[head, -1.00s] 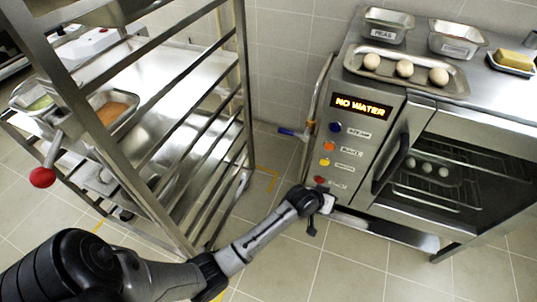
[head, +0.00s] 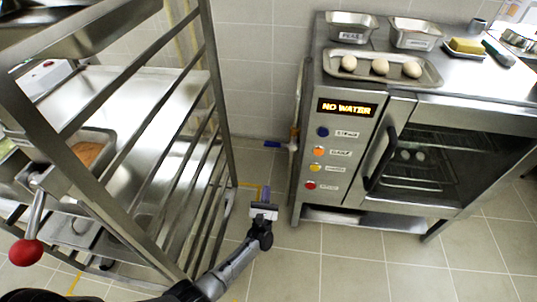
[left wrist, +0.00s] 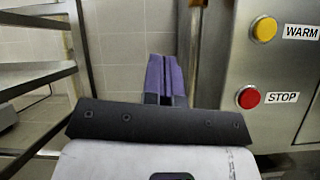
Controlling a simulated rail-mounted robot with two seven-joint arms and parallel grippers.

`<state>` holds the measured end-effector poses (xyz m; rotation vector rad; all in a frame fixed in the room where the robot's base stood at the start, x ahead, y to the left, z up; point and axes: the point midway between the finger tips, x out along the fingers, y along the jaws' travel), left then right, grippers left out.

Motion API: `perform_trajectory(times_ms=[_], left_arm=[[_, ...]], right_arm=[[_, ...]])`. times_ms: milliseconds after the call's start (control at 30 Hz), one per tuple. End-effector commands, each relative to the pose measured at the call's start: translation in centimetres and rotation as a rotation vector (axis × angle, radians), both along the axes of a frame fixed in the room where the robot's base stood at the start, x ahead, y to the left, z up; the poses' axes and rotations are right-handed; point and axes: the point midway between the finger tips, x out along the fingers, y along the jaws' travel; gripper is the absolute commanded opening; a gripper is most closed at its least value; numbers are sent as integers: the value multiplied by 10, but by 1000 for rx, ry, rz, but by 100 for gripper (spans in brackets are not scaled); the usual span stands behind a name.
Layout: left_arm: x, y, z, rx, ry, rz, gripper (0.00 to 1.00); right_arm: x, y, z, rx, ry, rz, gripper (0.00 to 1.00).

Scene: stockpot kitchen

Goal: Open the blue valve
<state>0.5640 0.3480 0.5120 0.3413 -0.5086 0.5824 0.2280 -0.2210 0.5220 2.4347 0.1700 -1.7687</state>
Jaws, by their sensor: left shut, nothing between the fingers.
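The blue valve handle (head: 271,144) sticks out to the left from a pipe (head: 293,138) beside the left side of the oven, low near the back wall. My left gripper (head: 266,194) is in front of it and lower in the picture, in the gap between rack and oven, apart from the handle. Its purple fingers (left wrist: 165,78) are shut and empty in the left wrist view. I cannot make out the blue handle in that view. My right gripper is in neither view.
The oven (head: 345,108) stands right of my left gripper; its display (head: 347,108) reads NO WATER. A metal rack (head: 222,108) stands close on the left. A red-knobbed lever (head: 25,252) is at lower left. Tiled floor (head: 300,265) shows between them.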

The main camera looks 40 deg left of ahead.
Motion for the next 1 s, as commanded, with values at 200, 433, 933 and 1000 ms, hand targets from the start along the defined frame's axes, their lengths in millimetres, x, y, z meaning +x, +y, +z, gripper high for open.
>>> perform_trajectory(times_ms=[200, 433, 933, 1000], left_arm=[[-1, 1, 3, -117, -90, -88, 0], [15, 11, 15, -134, -104, -102, 0], [71, 45, 68, -134, -103, -101, 0], [72, 46, 77, -134, -101, -101, 0]], right_arm=[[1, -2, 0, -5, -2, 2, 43], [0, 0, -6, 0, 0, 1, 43], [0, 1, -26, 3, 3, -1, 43], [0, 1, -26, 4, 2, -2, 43]])
